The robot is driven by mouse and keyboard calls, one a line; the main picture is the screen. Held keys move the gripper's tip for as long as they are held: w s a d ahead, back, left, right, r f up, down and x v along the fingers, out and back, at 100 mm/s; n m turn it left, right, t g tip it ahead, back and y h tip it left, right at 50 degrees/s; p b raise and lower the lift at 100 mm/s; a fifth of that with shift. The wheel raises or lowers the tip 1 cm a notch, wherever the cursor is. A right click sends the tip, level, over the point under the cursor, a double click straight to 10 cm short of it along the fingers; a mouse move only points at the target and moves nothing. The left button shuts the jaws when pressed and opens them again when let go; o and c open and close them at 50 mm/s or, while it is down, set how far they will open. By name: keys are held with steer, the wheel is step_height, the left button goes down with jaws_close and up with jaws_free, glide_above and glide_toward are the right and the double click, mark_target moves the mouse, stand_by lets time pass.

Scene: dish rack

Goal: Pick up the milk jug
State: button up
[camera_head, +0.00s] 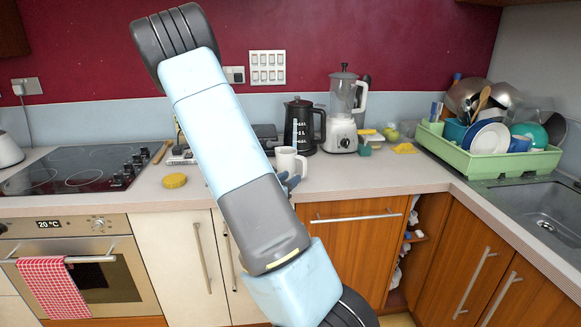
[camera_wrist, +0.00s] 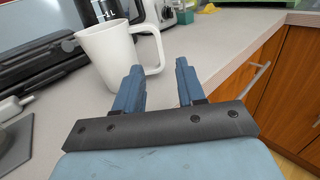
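The milk jug (camera_head: 291,162) is white with a side handle and stands upright on the counter. In the wrist view the jug (camera_wrist: 112,58) is at upper left, its handle pointing right. My gripper (camera_wrist: 158,66) is open and empty in the wrist view, its two blue fingers apart. The left fingertip is close to the jug's lower right side, and the handle shows ahead, partly in the gap between the fingers. I cannot tell whether a finger touches it. In the head view my gripper (camera_head: 290,181) is in front of the jug, partly hidden by my arm.
A black kettle (camera_head: 300,126) and a blender (camera_head: 344,115) stand behind the jug. A black appliance (camera_wrist: 40,62) lies left of it in the wrist view. A green dish rack (camera_head: 470,158) is at right. A yellow sponge (camera_head: 174,181) lies at left. The counter right of the jug is clear.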

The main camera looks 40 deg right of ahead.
mark_target(304, 168)
steer(key=x, duration=1)
steer(key=shift+w+d, duration=0.1)
steer(key=shift+d, duration=0.2)
jaws_close()
stand_by(0.4)
